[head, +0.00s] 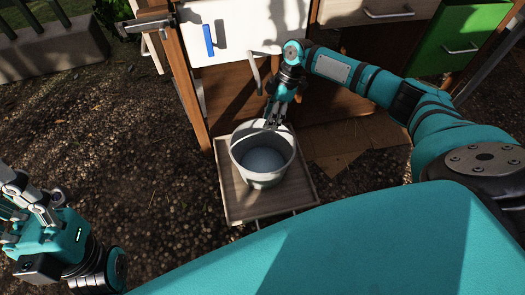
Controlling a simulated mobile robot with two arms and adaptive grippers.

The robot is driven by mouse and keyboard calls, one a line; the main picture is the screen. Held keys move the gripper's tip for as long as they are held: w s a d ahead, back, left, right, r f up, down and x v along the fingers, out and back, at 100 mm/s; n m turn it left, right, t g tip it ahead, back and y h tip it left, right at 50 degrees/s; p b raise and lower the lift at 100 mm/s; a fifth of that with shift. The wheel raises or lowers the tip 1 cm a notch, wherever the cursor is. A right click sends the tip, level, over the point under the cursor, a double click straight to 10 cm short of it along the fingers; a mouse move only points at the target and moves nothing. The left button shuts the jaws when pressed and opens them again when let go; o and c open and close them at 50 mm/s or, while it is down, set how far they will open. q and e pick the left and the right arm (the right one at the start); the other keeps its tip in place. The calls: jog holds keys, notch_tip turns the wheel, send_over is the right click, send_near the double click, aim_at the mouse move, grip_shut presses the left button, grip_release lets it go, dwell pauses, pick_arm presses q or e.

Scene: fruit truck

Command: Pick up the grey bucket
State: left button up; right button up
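The grey bucket (263,175) stands upright on a wooden board or low stand (238,206) in the middle of the head view. Its inside looks empty. My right gripper (275,121) points down at the bucket's far rim. Its fingertips overlap the rim in the picture, and I cannot tell if they are closed on it. My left gripper (28,205) is at the lower left, well away from the bucket, with its fingers up and apart and nothing visible between them.
A wooden cabinet with a white panel (250,30) and blue handle (208,40) stands behind the bucket. A green drawer (458,42) is at the upper right. Flat cardboard (350,148) lies right of the board. Open gravel (130,140) is on the left.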

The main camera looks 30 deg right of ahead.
jog(key=b+x, duration=0.2)
jog(key=x, duration=0.4)
jog(key=shift+r, duration=0.1)
grip_shut()
dwell(0.3)
jog(key=shift+w+r, duration=0.1)
